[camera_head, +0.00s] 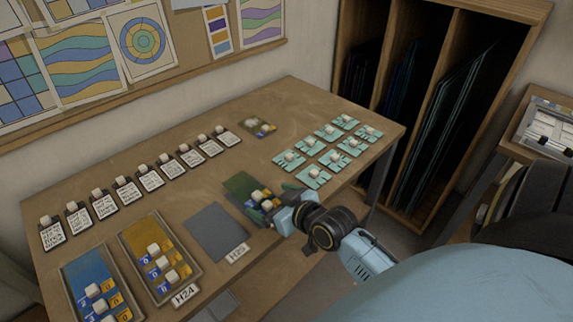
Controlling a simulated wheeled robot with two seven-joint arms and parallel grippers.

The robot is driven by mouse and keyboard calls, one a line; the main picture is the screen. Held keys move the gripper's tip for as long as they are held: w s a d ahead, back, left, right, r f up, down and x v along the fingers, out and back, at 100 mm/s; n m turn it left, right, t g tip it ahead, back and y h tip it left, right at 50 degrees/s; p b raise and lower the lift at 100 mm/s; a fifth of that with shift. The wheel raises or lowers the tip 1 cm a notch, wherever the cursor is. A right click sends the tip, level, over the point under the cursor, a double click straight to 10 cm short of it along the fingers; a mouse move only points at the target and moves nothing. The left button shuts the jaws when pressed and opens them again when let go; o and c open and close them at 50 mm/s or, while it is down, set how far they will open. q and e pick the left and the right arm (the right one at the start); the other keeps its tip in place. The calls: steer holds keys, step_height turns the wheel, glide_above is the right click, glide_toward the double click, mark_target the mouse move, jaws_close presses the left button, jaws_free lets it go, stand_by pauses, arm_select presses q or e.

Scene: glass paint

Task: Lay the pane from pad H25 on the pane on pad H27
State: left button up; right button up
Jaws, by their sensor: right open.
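The grey pad (217,231) is bare, and its card (237,253) seems to read H25. To its right lies a green pane (241,184) with white knobs and small coloured squares on its near part. My right gripper (265,204) is open, low over the near part of this green pane, close to a white knob. The gripper hides the pane's near edge and any card there, so I cannot read H27 or tell how many panes are stacked. My left gripper is not in view.
An orange pane (140,232) with knobs lies in a tray marked H24, with a blue one (83,270) left of it. Labelled knobbed tiles (150,178) line the back. Several teal knobbed tiles (314,177) stand at right. A wooden rack (423,110) holds dark sheets.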

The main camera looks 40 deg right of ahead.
steer(key=v, duration=0.6)
steer(key=shift+s+a, duration=0.1)
stand_by(0.4)
steer(key=s+a+f+n+g, duration=0.1)
steer(key=s+a+f+g, duration=0.3)
steer(key=s, duration=0.4)
steer(key=s+a+f+g, duration=0.2)
steer(key=s+a+g, duration=0.2)
steer(key=s+g, duration=0.25)
step_height(320, 180, down, 25)
steer(key=s+b, duration=0.2)
steer(key=s+d+f+g+h+b, duration=0.1)
steer(key=s+d+f+g+b, duration=0.1)
steer(key=s+f, duration=1.4)
steer(key=shift+d+f+n, duration=0.3)
steer(key=shift+d+f, duration=0.1)
steer(key=shift+f, duration=0.4)
